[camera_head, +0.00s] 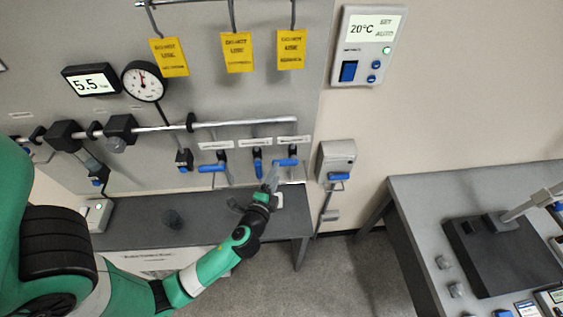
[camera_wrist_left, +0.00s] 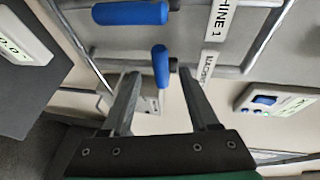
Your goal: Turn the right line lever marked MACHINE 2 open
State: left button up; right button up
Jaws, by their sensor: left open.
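The right lever has a blue handle (camera_head: 286,163) lying sideways on the wall panel, under the rightmost white label (camera_head: 294,140). In the left wrist view, turned on its side, this blue handle (camera_wrist_left: 160,65) is between the tips of my open left gripper (camera_wrist_left: 158,85), with a gap visible on both sides. The label beside it (camera_wrist_left: 208,66) reads only "MACHIN"; the rest is cut off. The middle lever (camera_head: 258,167) hangs down and shows at the top of the wrist view (camera_wrist_left: 130,13), beside a label ending "HINE 1". In the head view my left gripper (camera_head: 271,178) is just below the right lever.
A left lever (camera_head: 212,168) lies sideways. A grey shelf (camera_head: 140,233) runs below the levers. A wall box (camera_head: 337,158) is right of them. Yellow tags (camera_head: 237,52) hang above the horizontal pipe (camera_head: 240,124). A table (camera_head: 420,185) stands at the right.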

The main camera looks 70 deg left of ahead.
aim_at(281, 162)
pick_arm(q)
jog(key=x, duration=0.6)
jog(key=shift+w+a, duration=0.2)
jog(key=shift+a, duration=0.15)
jog(key=shift+c, duration=0.2)
grip_shut()
dwell(0.8)
